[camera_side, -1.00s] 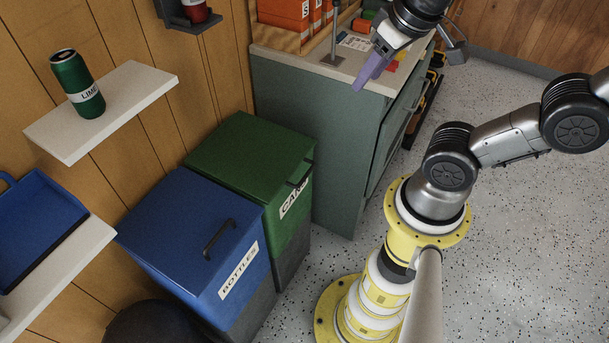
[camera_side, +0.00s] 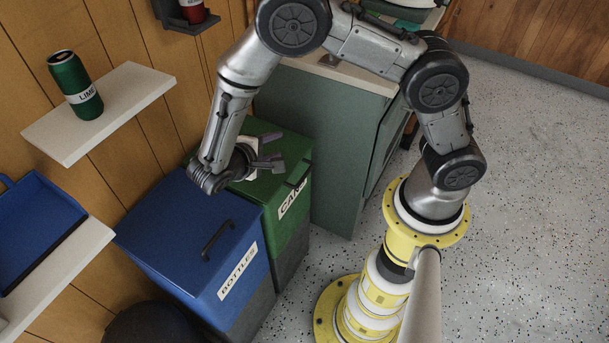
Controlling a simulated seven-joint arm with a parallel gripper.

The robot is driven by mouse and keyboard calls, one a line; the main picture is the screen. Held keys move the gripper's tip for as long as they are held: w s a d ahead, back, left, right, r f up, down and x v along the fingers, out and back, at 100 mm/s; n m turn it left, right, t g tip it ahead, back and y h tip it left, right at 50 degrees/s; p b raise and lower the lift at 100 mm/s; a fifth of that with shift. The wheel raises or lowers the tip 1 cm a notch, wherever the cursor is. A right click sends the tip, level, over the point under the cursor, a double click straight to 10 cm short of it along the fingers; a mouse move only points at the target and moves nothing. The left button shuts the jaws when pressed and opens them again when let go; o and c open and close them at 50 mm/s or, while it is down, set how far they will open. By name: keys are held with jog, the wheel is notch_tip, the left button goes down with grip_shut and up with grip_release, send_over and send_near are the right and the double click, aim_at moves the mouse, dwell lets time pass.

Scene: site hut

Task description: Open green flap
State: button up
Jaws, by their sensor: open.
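The green flap (camera_side: 283,144) is the lid of the green bin labelled CANS, and it lies closed. A dark bar handle (camera_side: 298,187) sits at its front right edge. My gripper (camera_side: 276,152) is open and empty, just above the flap, with its fingers pointing right toward the handle side. The fingertips appear apart from the handle. My wrist and forearm hide the back left part of the flap.
A blue bin (camera_side: 187,232) labelled BOTTLES stands directly left of the green bin. A grey-green cabinet (camera_side: 322,150) stands to the right. A shelf (camera_side: 140,90) holds a green LIME can (camera_side: 76,87). Open floor lies at right.

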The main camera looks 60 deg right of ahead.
jog(key=s+a+f+n+t+h, duration=0.25)
jog(key=f+n, duration=0.25)
jog(key=f, duration=0.6)
jog(key=n+t, duration=0.2)
jog(key=n, duration=0.1)
send_near(305, 174)
jog(key=x, duration=1)
jog(key=shift+f, duration=0.35)
grip_shut()
